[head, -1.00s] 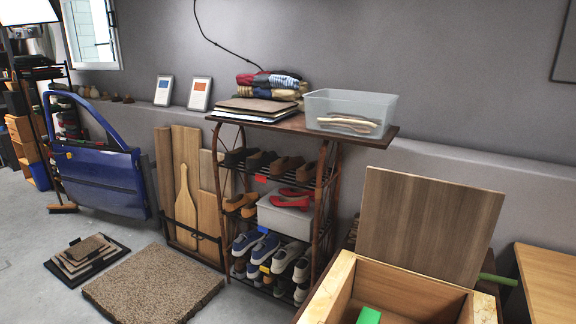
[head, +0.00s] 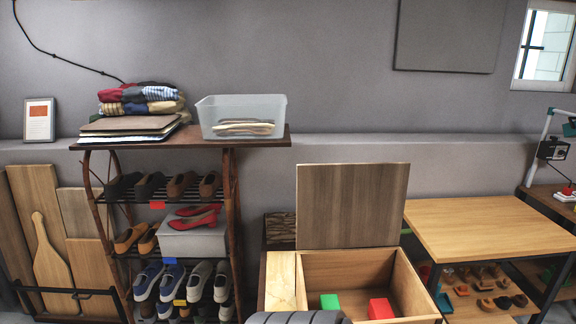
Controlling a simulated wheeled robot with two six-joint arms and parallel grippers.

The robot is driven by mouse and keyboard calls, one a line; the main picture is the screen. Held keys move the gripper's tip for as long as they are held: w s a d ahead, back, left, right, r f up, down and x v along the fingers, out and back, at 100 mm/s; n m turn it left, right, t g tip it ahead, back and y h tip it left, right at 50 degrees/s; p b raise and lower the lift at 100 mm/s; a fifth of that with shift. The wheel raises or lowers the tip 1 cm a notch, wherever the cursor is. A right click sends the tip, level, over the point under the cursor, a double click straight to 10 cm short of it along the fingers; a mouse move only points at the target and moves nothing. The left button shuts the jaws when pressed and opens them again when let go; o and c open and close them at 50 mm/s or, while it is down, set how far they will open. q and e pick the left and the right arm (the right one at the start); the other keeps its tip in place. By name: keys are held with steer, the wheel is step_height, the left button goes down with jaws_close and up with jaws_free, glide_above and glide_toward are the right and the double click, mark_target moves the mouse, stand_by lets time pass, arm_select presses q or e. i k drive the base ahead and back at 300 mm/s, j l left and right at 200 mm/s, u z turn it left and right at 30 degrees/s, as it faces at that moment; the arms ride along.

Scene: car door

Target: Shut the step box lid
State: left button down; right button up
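The step box (head: 412,288) is a light wooden box at the lower middle of the head view. Its brown wooden lid (head: 352,206) stands open, upright at the back edge. Inside lie a green block (head: 329,301) and a red block (head: 380,308). A dark rounded shape covers part of the box's front at the bottom edge of the picture. Neither of my grippers shows.
A shoe rack (head: 230,215) with a clear bin (head: 241,115) on top stands left of the box. A wooden table (head: 490,228) stands close on the right, with small items on its lower shelf. Boards (head: 40,222) lean at the far left.

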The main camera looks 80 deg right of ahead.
mark_target(340, 206)
steer(key=i+z, duration=0.55)
steer(key=z, duration=0.15)
steer(key=i+j+z, duration=0.3)
steer(key=i+z, duration=0.15)
steer(key=z, duration=0.3)
steer(key=i+z, duration=0.1)
steer(key=z, duration=0.4)
steer(key=i+j+z, duration=0.1)
steer(key=z, duration=0.35)
steer(key=i+j+z, duration=0.15)
steer(key=z, duration=0.35)
